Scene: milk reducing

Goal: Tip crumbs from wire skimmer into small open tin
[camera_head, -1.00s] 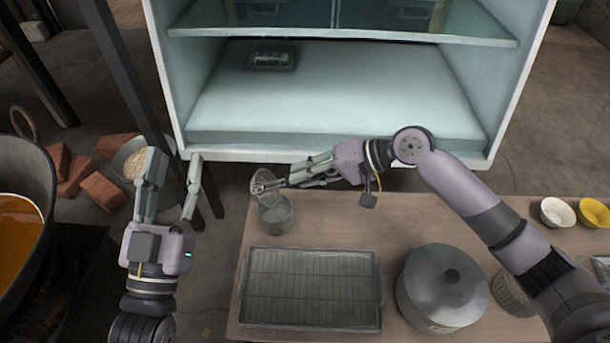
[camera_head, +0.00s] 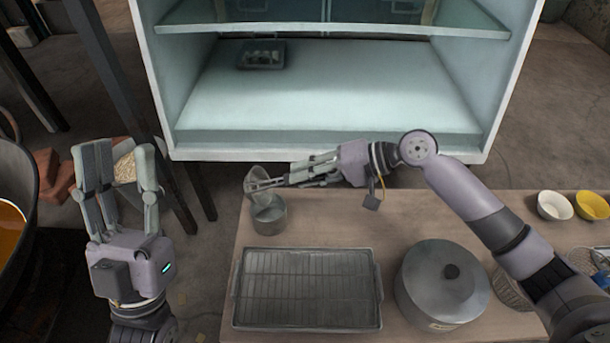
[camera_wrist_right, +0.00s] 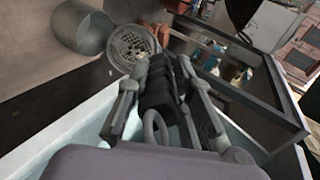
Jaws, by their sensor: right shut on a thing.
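My right gripper (camera_head: 300,177) is shut on the wire skimmer and holds it at the back left of the table. The wire skimmer (camera_head: 256,181) has a round mesh head, tilted, just above the small open tin (camera_head: 270,217). The tin is grey, round and upright on the table. In the right wrist view, the skimmer's mesh (camera_wrist_right: 131,46) shows beside the tin (camera_wrist_right: 84,28), past my right gripper (camera_wrist_right: 155,78). I cannot tell whether crumbs remain on the mesh. My left gripper (camera_head: 119,160) is open and empty, left of the table.
A wire-racked tray (camera_head: 235,300) and a lidded pot (camera_head: 440,285) stand in front of the tin. White (camera_head: 552,206) and yellow (camera_head: 592,206) bowls sit at the right. A glass-shelved cabinet (camera_head: 320,100) stands behind. A pan of orange liquid (camera_head: 12,228) is at far left.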

